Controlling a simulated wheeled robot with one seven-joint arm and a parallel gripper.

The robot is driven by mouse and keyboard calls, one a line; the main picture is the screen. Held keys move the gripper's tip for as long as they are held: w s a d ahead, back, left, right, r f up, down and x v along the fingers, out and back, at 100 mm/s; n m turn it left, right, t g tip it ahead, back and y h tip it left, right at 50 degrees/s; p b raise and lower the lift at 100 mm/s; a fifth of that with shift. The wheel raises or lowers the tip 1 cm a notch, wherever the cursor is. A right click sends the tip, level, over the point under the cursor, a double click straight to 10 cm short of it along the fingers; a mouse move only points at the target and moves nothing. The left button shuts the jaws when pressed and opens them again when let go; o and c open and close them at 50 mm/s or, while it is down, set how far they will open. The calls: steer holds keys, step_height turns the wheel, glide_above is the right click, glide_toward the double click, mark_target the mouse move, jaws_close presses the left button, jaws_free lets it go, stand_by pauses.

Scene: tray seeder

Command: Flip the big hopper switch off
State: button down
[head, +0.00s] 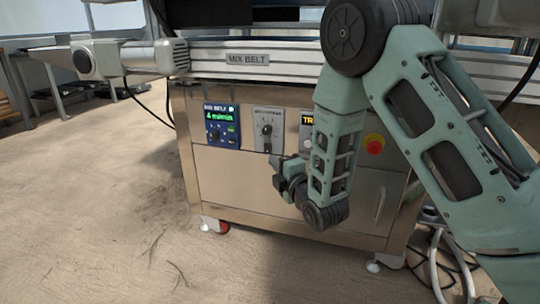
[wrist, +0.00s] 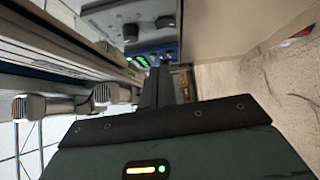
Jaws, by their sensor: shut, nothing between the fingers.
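A grey switch plate (head: 267,130) with a dark knob or lever sits on the cabinet front, right of the blue display box. Its small label is too blurred to read surely, and I cannot tell the switch position. A grey plate with a dark knob also shows at the top of the wrist view (wrist: 128,14). My gripper (head: 277,172) is in front of the cabinet, just below that plate in the head picture, and appears apart from it. In the wrist view its dark fingers (wrist: 160,84) are together and empty.
The blue MIX BELT box (head: 222,124) shows green digits. The conveyor rail (head: 290,62) runs above. Open floor (head: 90,210) lies at left.

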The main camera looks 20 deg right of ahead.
steer(key=shift+s+d+r+p, duration=0.1)
steer(key=shift+s+d+p, duration=0.15)
steer(key=shift+s, duration=0.85)
steer(key=shift+s+d+p, duration=0.1)
steer(key=shift+s+p, duration=0.2)
steer(key=shift+s, duration=0.8)
steer(key=s+a+r+m+g+y+p, duration=0.1)
steer(key=s+a+r+m+g+p, duration=0.25)
steer(key=s+a+g, duration=0.2)
steer(key=s+a+r+m+g+p, duration=0.2)
steer(key=s+a+m+g+p, duration=0.15)
steer(key=s+a+g, duration=0.2)
steer(key=s+d+r+m+g+h+p, duration=0.1)
steer(key=s+r+m+g+h+p, duration=0.2)
steer(key=s, duration=0.8)
steer(key=s+r+m+g+p, duration=0.15)
steer(key=s+r+g, duration=0.35)
steer(key=s, duration=0.6)
step_height(320, 180, up, 38)
steer(key=m+p, duration=0.1)
steer(key=p, duration=3.6)
steer(key=shift+s+r+t, duration=0.15)
steer(key=shift+s+t, duration=0.1)
steer(key=shift+t, duration=0.15)
